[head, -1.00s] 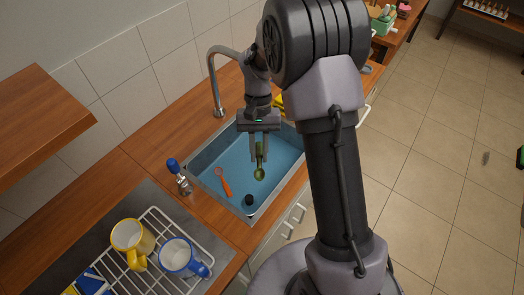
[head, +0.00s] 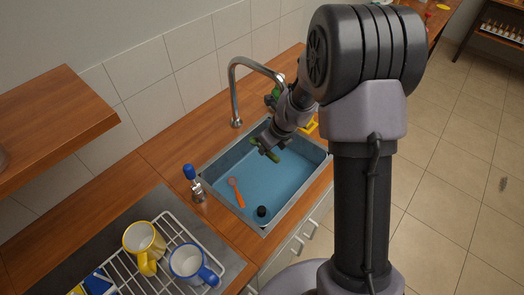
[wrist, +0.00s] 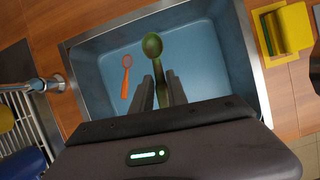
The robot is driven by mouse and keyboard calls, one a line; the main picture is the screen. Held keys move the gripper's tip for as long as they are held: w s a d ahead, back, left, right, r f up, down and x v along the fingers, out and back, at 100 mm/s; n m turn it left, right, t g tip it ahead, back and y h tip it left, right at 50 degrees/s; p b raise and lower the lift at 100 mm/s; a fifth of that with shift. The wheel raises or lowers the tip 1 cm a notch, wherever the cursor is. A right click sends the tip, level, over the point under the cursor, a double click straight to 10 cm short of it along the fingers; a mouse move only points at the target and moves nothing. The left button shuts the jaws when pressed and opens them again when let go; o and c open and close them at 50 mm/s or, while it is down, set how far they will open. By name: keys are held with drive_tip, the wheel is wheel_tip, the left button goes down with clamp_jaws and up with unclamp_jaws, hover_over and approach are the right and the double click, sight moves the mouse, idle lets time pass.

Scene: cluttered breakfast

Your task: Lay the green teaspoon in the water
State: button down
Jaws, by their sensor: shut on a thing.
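The green teaspoon (wrist: 152,45) is between the fingers of my gripper (wrist: 160,88), which is shut on it. Its bowl sticks out beyond the fingertips in the wrist view. In the head view my gripper (head: 264,148) is tilted over the back part of the sink, and only a small bit of the green teaspoon (head: 272,156) shows there. The blue water (head: 285,185) fills the bottom of the sink (head: 318,178). The spoon looks held above the water; the exact gap cannot be told.
An orange spoon (head: 236,192) and a black round object (head: 261,211) are in the sink. A faucet (head: 233,90) arches behind it. A blue-topped fitting (head: 192,178) stands at its left. A rack (head: 180,238) holds two mugs. A yellow holder (wrist: 295,30) stands beside the sink.

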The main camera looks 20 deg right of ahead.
drive_tip(key=shift+b, duration=0.3)
drive_tip(key=b, duration=1.3)
approach(264, 179)
drive_tip(key=x, duration=0.5)
drive_tip(key=shift+w+a, duration=0.15)
drive_tip(key=shift+w, duration=0.05)
drive_tip(key=shift+f+b, duration=0.4)
drive_tip(key=shift+f, duration=0.25)
drive_tip(key=c, duration=1.2)
unclamp_jaws()
drive_tip(key=shift+c, duration=0.2)
drive_tip(key=p+v, duration=0.9)
drive_tip(key=v, duration=0.8)
drive_tip(key=shift+s+r+p, duration=0.15)
drive_tip(key=shift+s+p, duration=0.1)
drive_tip(key=shift+p, duration=0.15)
